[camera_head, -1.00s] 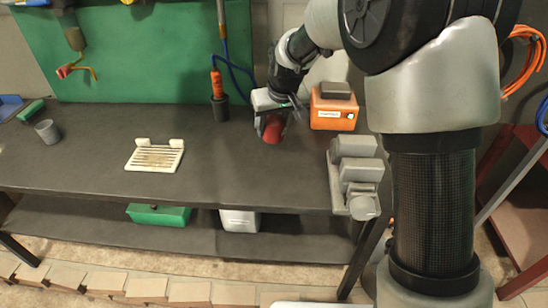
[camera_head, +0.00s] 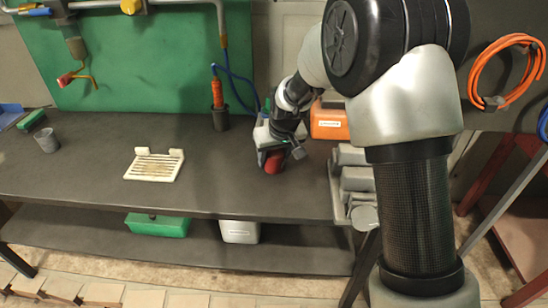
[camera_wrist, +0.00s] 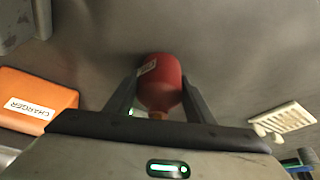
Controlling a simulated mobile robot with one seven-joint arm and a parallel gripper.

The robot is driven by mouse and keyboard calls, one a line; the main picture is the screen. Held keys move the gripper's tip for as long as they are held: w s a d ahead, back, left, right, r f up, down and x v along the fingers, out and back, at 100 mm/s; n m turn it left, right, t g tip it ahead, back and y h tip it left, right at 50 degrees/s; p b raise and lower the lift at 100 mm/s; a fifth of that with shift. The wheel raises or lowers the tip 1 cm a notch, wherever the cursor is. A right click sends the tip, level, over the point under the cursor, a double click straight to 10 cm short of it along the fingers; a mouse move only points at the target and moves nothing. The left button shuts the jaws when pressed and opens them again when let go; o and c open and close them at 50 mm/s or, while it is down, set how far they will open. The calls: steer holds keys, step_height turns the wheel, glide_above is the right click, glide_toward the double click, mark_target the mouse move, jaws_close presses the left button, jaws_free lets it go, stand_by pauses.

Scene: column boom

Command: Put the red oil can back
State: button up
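The red oil can (camera_head: 274,162) is at my gripper (camera_head: 270,152) over the right part of the dark bench. In the wrist view the red oil can (camera_wrist: 160,82) sits between the two dark fingers of my gripper (camera_wrist: 160,95), which press against its sides. A pale label shows on its side, and a narrow orange-brown end points towards the wrist camera. My gripper hides part of it in the head view. I cannot tell whether its far end touches the bench.
The orange charger (camera_head: 329,122) stands behind and right of my gripper, and grey blocks (camera_head: 352,178) stand at the bench's right end. A white slotted tray (camera_head: 152,168) lies left. A dark holder with an orange-handled tool (camera_head: 218,97) stands at the back. The bench between is clear.

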steer(key=o, duration=0.3)
steer(key=shift+o, duration=0.2)
steer(key=shift+r, duration=0.15)
steer(key=s+d+r+m+p, duration=0.1)
steer(key=s+d+r, duration=0.35)
steer(key=r, duration=0.45)
steer(key=s+d+r, duration=0.3)
steer(key=s+r, duration=0.2)
steer(key=r, duration=0.3)
steer(key=s+d+r+m, duration=0.1)
steer(key=s+d, duration=0.2)
steer(key=s, duration=0.4)
steer(key=s+d+r+m+t+h, duration=0.1)
steer(key=s+d, duration=0.3)
steer(key=s, duration=0.4)
steer(key=s+d+r+m, duration=0.1)
steer(key=s+d+r, duration=0.1)
steer(key=s+d, duration=0.2)
steer(key=s, duration=0.3)
steer(key=shift+s+d+r+m+h, duration=0.2)
steer(key=shift+m+h, duration=0.1)
steer(key=shift+h, duration=0.1)
